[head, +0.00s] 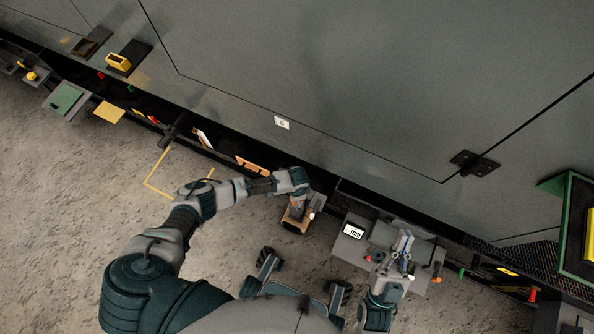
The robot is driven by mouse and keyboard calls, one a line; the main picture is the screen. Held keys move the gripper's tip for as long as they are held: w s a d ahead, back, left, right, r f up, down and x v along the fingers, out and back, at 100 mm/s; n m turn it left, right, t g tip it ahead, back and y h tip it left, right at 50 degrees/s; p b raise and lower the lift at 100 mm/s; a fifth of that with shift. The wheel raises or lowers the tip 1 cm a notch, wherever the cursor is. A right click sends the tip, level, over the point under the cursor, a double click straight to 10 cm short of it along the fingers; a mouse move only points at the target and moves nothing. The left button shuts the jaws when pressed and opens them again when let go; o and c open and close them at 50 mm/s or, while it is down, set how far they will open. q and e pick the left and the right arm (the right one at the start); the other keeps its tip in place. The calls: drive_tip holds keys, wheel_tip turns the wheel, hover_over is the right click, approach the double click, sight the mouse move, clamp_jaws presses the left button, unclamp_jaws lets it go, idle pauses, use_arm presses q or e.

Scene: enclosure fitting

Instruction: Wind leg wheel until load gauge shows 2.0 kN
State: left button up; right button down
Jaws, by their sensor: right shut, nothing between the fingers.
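My left arm reaches in from the lower left, and its gripper (298,206) points down beside the dark lower edge of the enclosure (350,100). A brownish block-like part (293,223) shows at its fingers; I cannot tell whether they grip it or whether the fingers are open. My right gripper (404,241) is shut and empty over a grey bench unit (347,251). A small white display (353,231) on that unit carries dark marks too small to read; it may be the load gauge. I cannot make out the leg wheel for certain.
Small red (368,258) and green (461,273) parts lie around the grey unit. A green-framed panel (568,215) stands at the right. A yellow-outlined floor patch (148,184) is at left. The speckled floor (60,230) is mostly clear at lower left.

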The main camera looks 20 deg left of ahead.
use_arm(q)
wheel_tip(320, 180, up, 10)
drive_tip(key=shift+r, duration=0.25)
idle(0.4)
